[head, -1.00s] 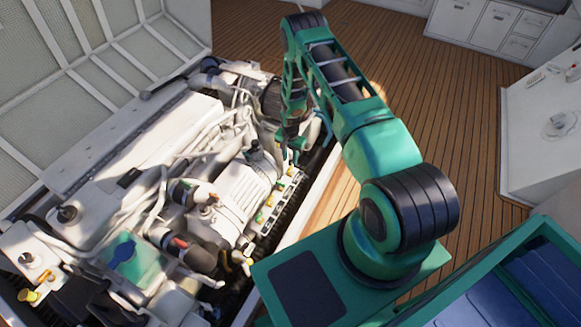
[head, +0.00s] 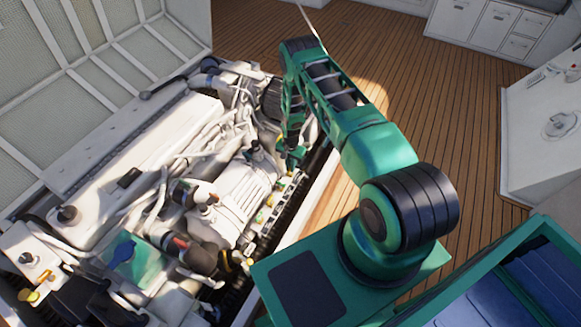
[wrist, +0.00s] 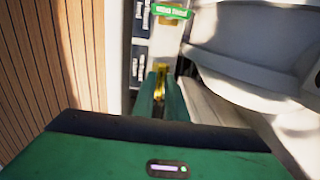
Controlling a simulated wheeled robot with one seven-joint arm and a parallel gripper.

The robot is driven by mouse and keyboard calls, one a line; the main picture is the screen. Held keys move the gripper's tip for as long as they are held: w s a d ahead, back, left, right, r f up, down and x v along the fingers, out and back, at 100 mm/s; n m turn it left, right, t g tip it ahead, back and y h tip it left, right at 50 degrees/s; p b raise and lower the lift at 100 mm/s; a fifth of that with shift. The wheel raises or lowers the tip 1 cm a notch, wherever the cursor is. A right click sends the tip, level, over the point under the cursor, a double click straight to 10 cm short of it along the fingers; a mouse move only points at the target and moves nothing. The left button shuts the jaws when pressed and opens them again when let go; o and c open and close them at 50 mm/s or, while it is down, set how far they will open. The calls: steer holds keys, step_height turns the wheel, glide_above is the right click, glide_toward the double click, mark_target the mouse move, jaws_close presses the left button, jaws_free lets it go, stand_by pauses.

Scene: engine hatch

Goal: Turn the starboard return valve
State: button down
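My gripper (wrist: 160,78) points down at the near side of the white engine. In the wrist view its two green fingers stand close together with a narrow dark gap. A small brass-yellow valve handle (wrist: 161,67) shows at the fingertips, in line with the gap. I cannot tell whether the fingers press on it or only stand around it. A green label (wrist: 172,12) lies just beyond; its text is too blurred to read. In the head view my gripper (head: 294,158) is over the far end of the valve row and hides the handle there.
The white engine (head: 215,195) with pipes and hoses fills the hatch on the left. Coloured valve tags (head: 262,216) line its near side. A pale hatch edge (head: 312,205) runs alongside. The wooden deck (head: 440,100) to the right is clear.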

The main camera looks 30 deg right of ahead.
steer(key=shift+w, duration=0.15)
steer(key=shift+n, duration=0.4)
steer(key=n, duration=0.3)
steer(key=shift+w+a+n, duration=0.1)
steer(key=shift+n, duration=0.3)
steer(key=n, duration=0.4)
steer(key=shift+n, duration=0.3)
steer(key=n, duration=0.5)
steer(key=shift+r, duration=0.1)
steer(key=shift+w+n, duration=0.1)
steer(key=shift+n, duration=1.7)
